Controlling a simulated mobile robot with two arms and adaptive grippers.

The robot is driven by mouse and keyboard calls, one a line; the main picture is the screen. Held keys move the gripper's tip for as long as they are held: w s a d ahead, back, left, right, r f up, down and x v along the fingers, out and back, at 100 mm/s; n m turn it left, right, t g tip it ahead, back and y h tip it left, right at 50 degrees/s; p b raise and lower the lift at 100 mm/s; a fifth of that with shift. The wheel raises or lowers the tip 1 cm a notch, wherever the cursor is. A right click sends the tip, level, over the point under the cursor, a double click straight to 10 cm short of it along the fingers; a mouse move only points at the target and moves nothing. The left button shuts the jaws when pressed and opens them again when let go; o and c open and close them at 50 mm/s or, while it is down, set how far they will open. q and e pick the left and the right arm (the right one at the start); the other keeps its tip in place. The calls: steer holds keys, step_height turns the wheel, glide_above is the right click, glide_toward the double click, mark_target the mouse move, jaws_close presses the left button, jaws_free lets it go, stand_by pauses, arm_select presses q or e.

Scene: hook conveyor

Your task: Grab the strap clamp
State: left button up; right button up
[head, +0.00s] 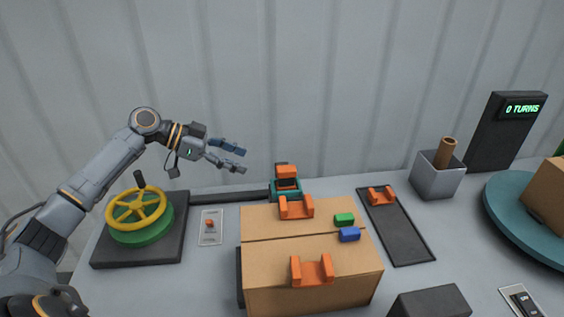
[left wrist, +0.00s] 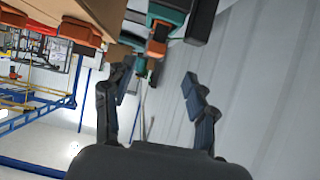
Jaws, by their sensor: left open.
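A teal device with an orange top (head: 286,182) stands at the back of the table, behind the carton, at the end of a dark rail; it looks like the strap clamp. It also shows at the top of the left wrist view (left wrist: 166,16). My left gripper (head: 243,160) is open and empty, in the air above and to the left of this device. In the left wrist view the two fingers (left wrist: 155,90) are spread apart with the device beyond them. Nothing is between the fingers. My right gripper is not in view.
A carton (head: 270,265) carries orange brackets (head: 296,207), a green block (head: 344,219) and a blue block (head: 349,234). A yellow handwheel (head: 136,208) stands left. Another orange bracket (head: 381,194) lies on a dark strip right. A grey holder (head: 438,178) and teal turntable (head: 505,215) stand further right.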

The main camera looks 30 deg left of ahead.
mark_target(286, 174)
arm_select(q)
steer(key=p+x, duration=0.1)
steer(key=x, duration=0.2)
steer(key=p+x, duration=0.1)
steer(key=x, duration=0.2)
steer(key=p+x, duration=0.1)
steer(key=x, duration=0.2)
steer(key=shift+d+r, duration=0.15)
steer(key=shift+r, duration=0.1)
steer(key=p+x, duration=0.2)
steer(key=x, duration=0.1)
steer(key=shift+w+d, duration=0.15)
steer(key=shift+d, duration=0.25)
steer(key=shift+w+d+f, duration=0.3)
steer(key=shift+f, duration=0.15)
steer(key=shift+s, duration=0.1)
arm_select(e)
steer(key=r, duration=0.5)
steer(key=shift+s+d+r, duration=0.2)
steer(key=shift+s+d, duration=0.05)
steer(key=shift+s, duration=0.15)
arm_select(q)
steer(key=c, duration=0.3)
jaws_close()
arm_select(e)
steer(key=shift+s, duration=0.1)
